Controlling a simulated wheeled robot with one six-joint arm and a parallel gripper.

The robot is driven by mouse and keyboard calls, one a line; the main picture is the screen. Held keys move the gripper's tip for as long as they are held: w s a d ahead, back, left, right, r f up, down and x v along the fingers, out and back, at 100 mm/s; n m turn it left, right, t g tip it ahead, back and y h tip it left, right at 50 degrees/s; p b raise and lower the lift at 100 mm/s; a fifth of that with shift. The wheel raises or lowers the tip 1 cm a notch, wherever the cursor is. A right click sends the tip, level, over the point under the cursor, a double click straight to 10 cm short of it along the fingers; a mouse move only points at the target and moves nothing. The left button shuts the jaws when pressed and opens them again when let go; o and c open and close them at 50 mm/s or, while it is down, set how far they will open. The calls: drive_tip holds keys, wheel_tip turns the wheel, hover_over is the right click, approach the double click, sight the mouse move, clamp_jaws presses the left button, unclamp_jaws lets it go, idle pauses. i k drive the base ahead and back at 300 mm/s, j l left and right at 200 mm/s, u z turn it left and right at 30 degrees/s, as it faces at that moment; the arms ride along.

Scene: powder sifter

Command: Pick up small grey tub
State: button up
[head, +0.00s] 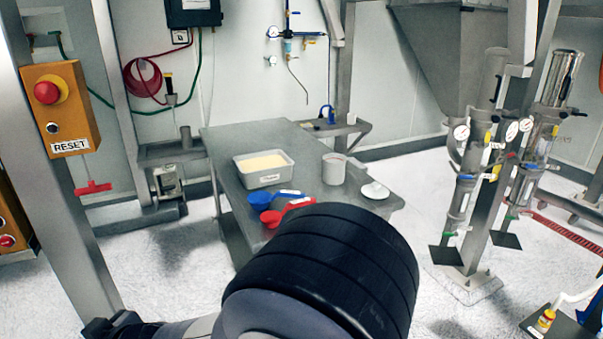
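A small grey tub (334,172), round and upright, stands on the right part of the steel table (222,146). A white lid-like disc lies just to its right. My arm's large black rounded part fills the bottom middle and covers the table's near corner. A dark jointed piece at the bottom left edge looks like my gripper (118,328). It is cut off by the frame and its fingers cannot be made out. It is well apart from the tub.
A rectangular tray (241,179) of pale yellow powder stands left of the tub. A blue scoop (260,200) and a red scoop (270,218) lie in front. A steel post with a yellow reset box (62,108) stands left; steel pipework with gauges stands right.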

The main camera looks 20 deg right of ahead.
sight(334, 164)
drive_tip(key=z, duration=1.65)
drive_tip(key=i+j+z, duration=0.2)
drive_tip(key=i+j, duration=0.2)
drive_tip(key=i, duration=0.2)
drive_tip(key=i+j+z, duration=0.25)
drive_tip(key=i+j, duration=0.25)
drive_tip(key=i, duration=0.05)
